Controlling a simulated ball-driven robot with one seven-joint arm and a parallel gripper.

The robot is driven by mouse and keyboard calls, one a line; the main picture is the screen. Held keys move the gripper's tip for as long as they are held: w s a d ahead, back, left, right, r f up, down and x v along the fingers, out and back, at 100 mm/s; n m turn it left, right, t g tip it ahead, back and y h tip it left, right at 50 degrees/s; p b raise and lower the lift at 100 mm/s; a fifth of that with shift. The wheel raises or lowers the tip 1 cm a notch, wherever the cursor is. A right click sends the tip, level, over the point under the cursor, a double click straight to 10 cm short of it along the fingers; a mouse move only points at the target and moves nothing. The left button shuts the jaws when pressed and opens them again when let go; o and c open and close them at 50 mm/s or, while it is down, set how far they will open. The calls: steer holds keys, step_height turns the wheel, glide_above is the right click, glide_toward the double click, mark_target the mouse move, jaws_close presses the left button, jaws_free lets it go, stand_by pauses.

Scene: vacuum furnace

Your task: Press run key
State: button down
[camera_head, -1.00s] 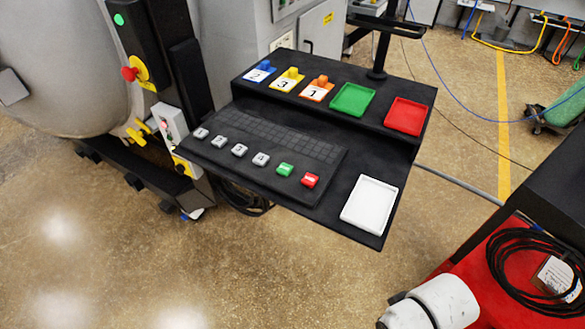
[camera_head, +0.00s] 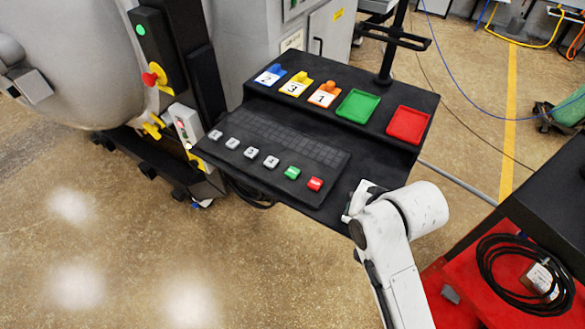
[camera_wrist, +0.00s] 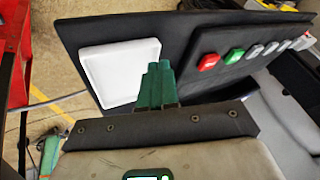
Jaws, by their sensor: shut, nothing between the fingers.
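The control panel (camera_head: 240,165) has a row of keys along its front: several grey numbered ones, then a green key (camera_head: 292,173) and a red key (camera_head: 315,184). The lettering on the green and red keys is too small to read. In the wrist view the green key (camera_wrist: 234,55) and red key (camera_wrist: 208,62) lie to the upper right of my gripper (camera_wrist: 158,68). Its green fingers are together and empty, in front of the white tray's edge. In the head view my white arm reaches the console's right front corner, and the fingers cannot be made out.
A white tray (camera_wrist: 118,75) lies right of the keys, hidden by my arm in the head view. Green (camera_head: 358,104) and red (camera_head: 408,124) trays and several numbered tags stand on the raised back shelf. A red cart (camera_head: 485,290) with coiled cable is at lower right.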

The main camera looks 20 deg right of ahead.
steer(key=w+r+m, duration=0.1)
steer(key=w+m, duration=0.1)
steer(key=w, duration=0.1)
steer(key=w+a+r+m+t, duration=0.1)
steer(key=w+r+m, duration=0.1)
steer(key=w+m, duration=0.1)
steer(key=w+a+r+m+y, duration=0.1)
steer(key=w+m, duration=0.1)
steer(key=w, duration=0.1)
steer(key=shift+w+a+r+m, duration=0.2)
steer(key=shift+w+r+m, duration=0.1)
steer(key=shift+w+r, duration=0.1)
steer(key=w+a+r+m+t+y, duration=0.1)
steer(key=w+a+r+m, duration=0.3)
steer(key=w+m, duration=0.3)
steer(key=shift+w+a+r+m+y, duration=0.2)
steer(key=shift+a+r+m+y, duration=0.25)
steer(key=shift+m, duration=0.25)
steer(key=shift+f, duration=0.2)
steer(key=b, duration=0.4)
glide_above(294, 174)
step_height(294, 174, down, 6)
steer(key=shift+f, duration=0.2)
steer(key=shift+f+b, duration=0.6)
steer(key=shift+f, duration=0.55)
steer(key=shift+f, duration=0.1)
steer(key=shift+f, duration=0.3)
